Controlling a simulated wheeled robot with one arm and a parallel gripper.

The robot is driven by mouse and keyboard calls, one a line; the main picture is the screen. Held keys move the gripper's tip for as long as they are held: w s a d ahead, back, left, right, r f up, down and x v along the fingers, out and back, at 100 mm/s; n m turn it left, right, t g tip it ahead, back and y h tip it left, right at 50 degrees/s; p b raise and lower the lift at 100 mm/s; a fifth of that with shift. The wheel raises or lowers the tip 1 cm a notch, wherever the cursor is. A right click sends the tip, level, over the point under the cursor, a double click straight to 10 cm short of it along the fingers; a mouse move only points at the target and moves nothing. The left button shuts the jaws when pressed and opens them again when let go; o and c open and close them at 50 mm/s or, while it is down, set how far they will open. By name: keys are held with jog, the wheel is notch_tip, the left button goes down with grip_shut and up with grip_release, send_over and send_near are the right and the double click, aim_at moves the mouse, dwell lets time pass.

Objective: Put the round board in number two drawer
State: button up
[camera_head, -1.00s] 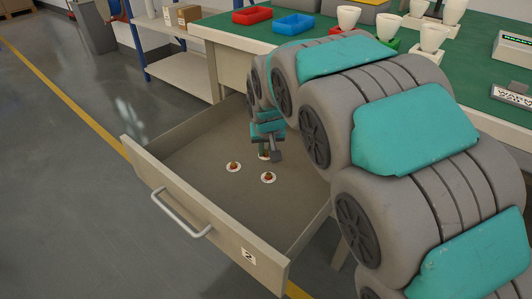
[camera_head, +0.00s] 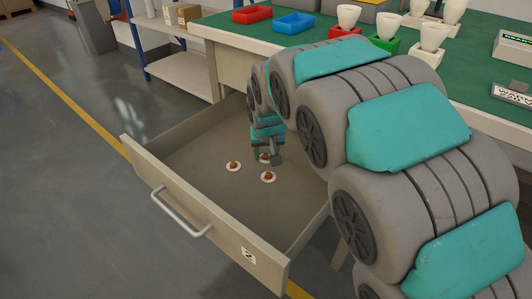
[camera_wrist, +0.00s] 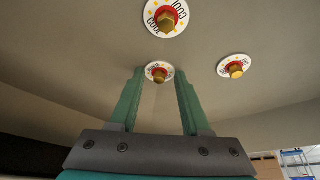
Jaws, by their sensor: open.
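Three small round white boards with brass-coloured centre pieces lie in the open drawer (camera_head: 205,213), whose front carries a label "2" (camera_head: 248,255). One board (camera_head: 233,166) is at the left, one (camera_head: 268,177) nearer the front, and a third (camera_head: 264,157) is partly hidden by my gripper (camera_head: 276,158). In the wrist view my gripper (camera_wrist: 160,73) is open, with its two green fingers apart. One board (camera_wrist: 159,76) shows between the fingertips, apart from both. Another board (camera_wrist: 165,17) is at the top and one (camera_wrist: 235,66) to the right.
The green-topped bench (camera_head: 228,27) behind the drawer holds a red tray (camera_head: 252,15), a blue tray (camera_head: 293,24) and several white cups in coloured holders. My arm hides the drawer's right back part. The drawer floor around the boards is bare.

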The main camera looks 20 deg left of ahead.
jog(key=shift+r, duration=0.6)
jog(key=v, duration=1.1)
jog(key=s+d+f+m+g+h, duration=0.1)
jog(key=s+d, duration=0.4)
jog(key=d, duration=0.5)
jog(key=s+d+f+m+g+h, duration=0.15)
jog(key=s+d, duration=0.25)
jog(key=d, duration=0.5)
jog(key=s+d+f+g, duration=0.1)
jog(key=s+d+f, duration=0.1)
jog(key=s+d, duration=0.2)
jog(key=s+d+f+m+g, duration=0.1)
jog(key=s+d, duration=0.3)
jog(key=s, duration=0.6)
jog(key=s+d+f+m+g, duration=0.1)
jog(key=s+d+f, duration=0.2)
jog(key=s, duration=0.5)
jog(key=shift+d+y, duration=0.45)
jog(key=shift+d, duration=0.1)
jog(key=shift+w, duration=0.1)
